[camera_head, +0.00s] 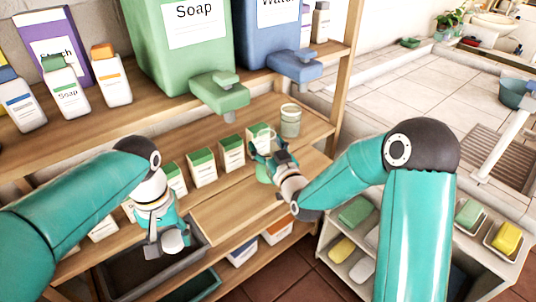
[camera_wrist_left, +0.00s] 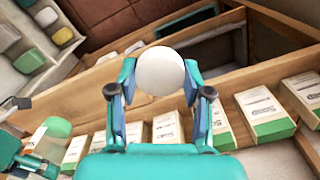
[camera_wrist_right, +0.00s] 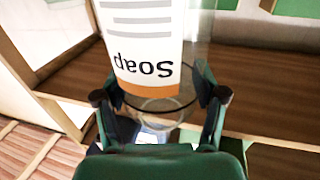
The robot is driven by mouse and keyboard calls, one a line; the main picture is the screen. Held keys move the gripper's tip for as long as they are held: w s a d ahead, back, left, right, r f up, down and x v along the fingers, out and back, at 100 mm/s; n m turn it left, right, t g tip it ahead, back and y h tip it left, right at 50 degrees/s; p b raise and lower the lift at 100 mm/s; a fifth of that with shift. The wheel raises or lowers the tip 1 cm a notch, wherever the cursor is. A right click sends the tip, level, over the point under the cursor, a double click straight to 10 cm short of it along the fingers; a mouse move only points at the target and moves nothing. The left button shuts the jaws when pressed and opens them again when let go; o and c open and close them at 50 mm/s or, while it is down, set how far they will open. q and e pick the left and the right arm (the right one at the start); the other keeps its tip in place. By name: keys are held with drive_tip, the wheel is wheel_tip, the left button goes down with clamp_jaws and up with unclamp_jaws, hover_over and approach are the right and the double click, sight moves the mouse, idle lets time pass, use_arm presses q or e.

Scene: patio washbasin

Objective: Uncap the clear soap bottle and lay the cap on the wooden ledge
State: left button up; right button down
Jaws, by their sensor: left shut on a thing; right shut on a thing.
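My left gripper (camera_head: 170,238) is shut on a round white cap (camera_head: 175,243), held above a dark grey bin. The cap also shows between the fingertips in the left wrist view (camera_wrist_left: 161,70). My right gripper (camera_head: 268,152) is shut on the clear soap bottle (camera_wrist_right: 145,40), whose white label with an orange band appears upside down in the right wrist view. In the head view the fingers partly hide the bottle. The cap and bottle are well apart.
Several white-and-green soap boxes (camera_head: 202,167) line the back of the shelf. A clear jar (camera_head: 290,121) stands right of my right gripper. Large green (camera_head: 190,45) and blue (camera_head: 272,35) dispensers overhang from above. The grey bin (camera_head: 150,268) lies below my left gripper.

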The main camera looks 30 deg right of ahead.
drive_tip(key=shift+f, duration=1.6)
drive_tip(key=shift+f, duration=0.1)
drive_tip(key=shift+c, duration=0.7)
unclamp_jaws()
drive_tip(key=shift+o, duration=0.2)
